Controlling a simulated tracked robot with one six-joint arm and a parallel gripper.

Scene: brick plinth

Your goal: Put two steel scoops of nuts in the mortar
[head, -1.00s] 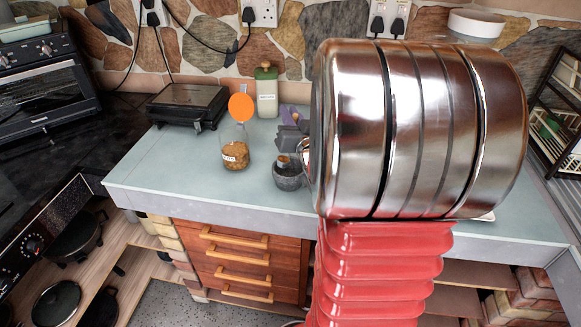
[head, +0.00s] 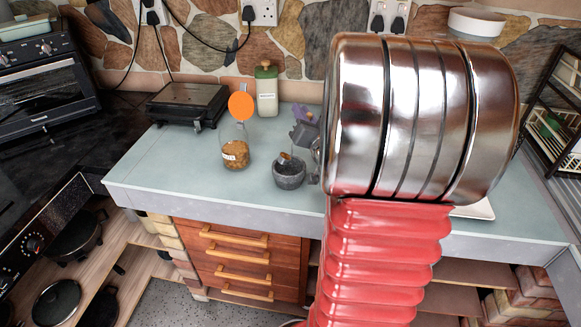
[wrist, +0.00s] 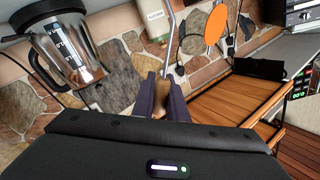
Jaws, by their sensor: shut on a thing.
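The grey mortar (head: 289,175) stands on the pale worktop, left of my arm. A small brown and pale piece shows at its rim; I cannot tell what it is. The glass jar of brown nuts (head: 236,153) stands to the left, its orange lid (head: 241,106) tilted up; the lid also shows in the wrist view (wrist: 215,28). My gripper (head: 305,131) is above and just behind the mortar. In the wrist view its dark purple fingers (wrist: 162,100) are shut on the steel scoop (wrist: 169,48), whose thin handle sticks out beyond them. The scoop's bowl is not clear.
A green-topped canister (head: 266,92) stands behind the jar, and a black grill (head: 188,105) at the back left. A glass and steel jug (wrist: 66,55) shows in the wrist view. My arm hides the worktop's right part. The worktop's front left is clear.

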